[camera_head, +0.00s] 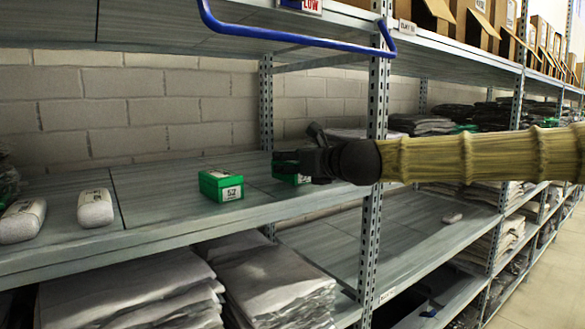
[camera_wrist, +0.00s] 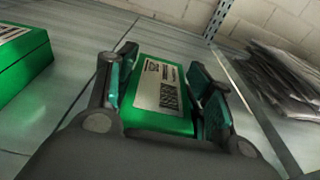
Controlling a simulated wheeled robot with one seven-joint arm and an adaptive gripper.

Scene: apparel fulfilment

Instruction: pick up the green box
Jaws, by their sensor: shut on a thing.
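In the head view, my gripper (camera_head: 283,163) reaches in from the right over the grey shelf. It is shut on a green box (camera_head: 294,179), which the gripper mostly hides in this view. In the wrist view, that green box (camera_wrist: 160,90) with a white printed label sits between the two fingers of my gripper (camera_wrist: 160,85). I cannot tell whether it touches the shelf. A second green box (camera_head: 221,185) with a white label stands on the shelf to the left, apart from my gripper. It also shows at the left edge of the wrist view (camera_wrist: 22,62).
White wrapped packages (camera_head: 95,208) lie on the shelf (camera_head: 150,190) at left. A metal upright (camera_head: 375,200) stands near my gripper, and a blue bar (camera_head: 290,38) hangs above. Stacks of flat bags (camera_head: 270,280) lie below. The shelf between the packages and boxes is clear.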

